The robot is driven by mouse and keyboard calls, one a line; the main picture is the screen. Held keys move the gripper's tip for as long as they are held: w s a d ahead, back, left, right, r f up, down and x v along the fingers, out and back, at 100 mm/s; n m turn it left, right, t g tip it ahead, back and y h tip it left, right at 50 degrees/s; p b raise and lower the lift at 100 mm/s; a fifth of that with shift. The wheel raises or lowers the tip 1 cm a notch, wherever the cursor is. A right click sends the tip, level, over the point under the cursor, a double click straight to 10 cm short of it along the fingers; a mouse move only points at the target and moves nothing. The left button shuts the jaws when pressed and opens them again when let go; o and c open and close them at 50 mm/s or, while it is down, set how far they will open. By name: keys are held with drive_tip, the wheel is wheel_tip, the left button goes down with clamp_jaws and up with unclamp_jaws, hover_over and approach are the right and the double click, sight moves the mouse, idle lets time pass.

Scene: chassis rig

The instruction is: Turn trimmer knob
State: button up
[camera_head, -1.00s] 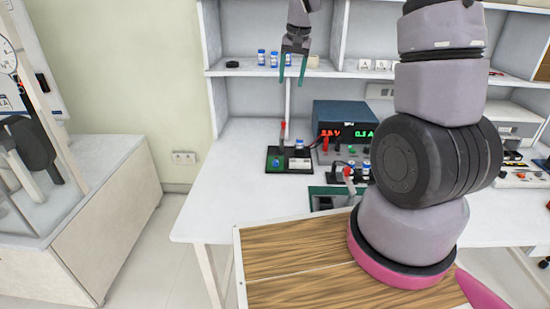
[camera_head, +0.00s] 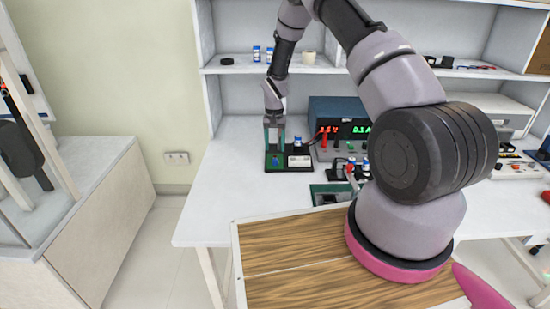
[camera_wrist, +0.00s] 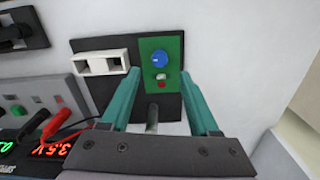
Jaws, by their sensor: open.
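The trimmer knob is a small blue round knob (camera_wrist: 160,60) on a green board (camera_wrist: 151,49), which is mounted on a black base plate (camera_wrist: 88,44). The knob also shows small in the head view (camera_head: 276,160). My gripper (camera_head: 275,143) points down over the board in the head view. In the wrist view my gripper (camera_wrist: 158,75) is open, with one teal finger on each side of the green board. The knob lies between the finger lines, and nothing is held. The exact height of the tips above the knob is hard to tell.
A white block (camera_wrist: 101,64) sits beside the green board on the base plate. A power supply (camera_head: 340,112) with lit readouts and red and black leads stands to the right. Shelves rise behind.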

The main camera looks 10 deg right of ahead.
sight(275, 162)
wheel_tip(275, 162, down, 6)
idle(0.4)
clamp_jaws()
